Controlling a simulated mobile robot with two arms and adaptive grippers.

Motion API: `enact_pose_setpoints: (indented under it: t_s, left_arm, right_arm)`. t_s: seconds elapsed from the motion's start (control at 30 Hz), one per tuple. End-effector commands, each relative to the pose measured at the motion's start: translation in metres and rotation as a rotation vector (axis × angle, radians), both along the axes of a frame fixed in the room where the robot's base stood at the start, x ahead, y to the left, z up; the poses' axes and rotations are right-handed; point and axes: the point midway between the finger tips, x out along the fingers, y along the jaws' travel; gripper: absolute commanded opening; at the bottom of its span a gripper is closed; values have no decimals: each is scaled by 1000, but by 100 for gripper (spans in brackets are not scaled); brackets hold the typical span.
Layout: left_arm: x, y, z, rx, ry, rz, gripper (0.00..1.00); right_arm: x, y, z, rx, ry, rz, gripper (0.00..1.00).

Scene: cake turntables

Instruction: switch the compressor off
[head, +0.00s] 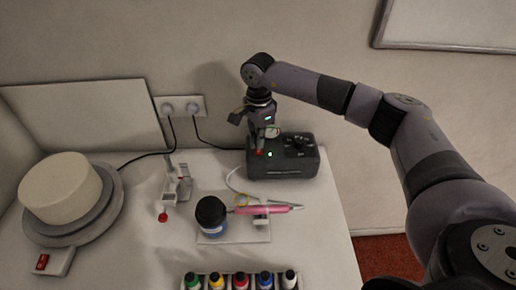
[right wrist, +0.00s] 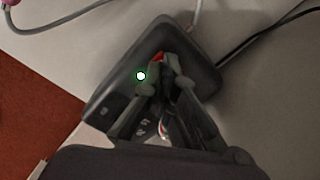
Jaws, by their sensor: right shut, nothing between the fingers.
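The compressor (head: 284,166) is a dark box at the back right of the table, with a dark knob on top and a lit green light on its front. In the right wrist view the compressor (right wrist: 112,87) shows its lit light and a small red switch, partly hidden by my fingers. My right gripper (head: 262,148) points down over the left part of the compressor. In the right wrist view its shut fingertips (right wrist: 165,70) are at the red switch, with nothing held. I cannot tell whether they touch it. My left gripper is not in view.
A cake on a turntable (head: 112,215) stands at the left, beside a base with a red switch (head: 42,262). A pink airbrush (head: 265,210), a dark-lidded jar (head: 211,212) and several paint bottles (head: 240,280) are in front. A wall socket (head: 181,107) is behind.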

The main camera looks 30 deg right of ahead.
Motion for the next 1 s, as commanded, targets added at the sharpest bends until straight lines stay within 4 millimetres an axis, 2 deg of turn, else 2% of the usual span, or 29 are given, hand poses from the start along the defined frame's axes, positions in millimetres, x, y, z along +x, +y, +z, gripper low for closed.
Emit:
enact_pose_setpoints:
  t_s: [1.0]
  left_arm:
    - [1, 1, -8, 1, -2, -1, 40]
  right_arm:
    - [0, 0, -11, 0, 0, 0, 0]
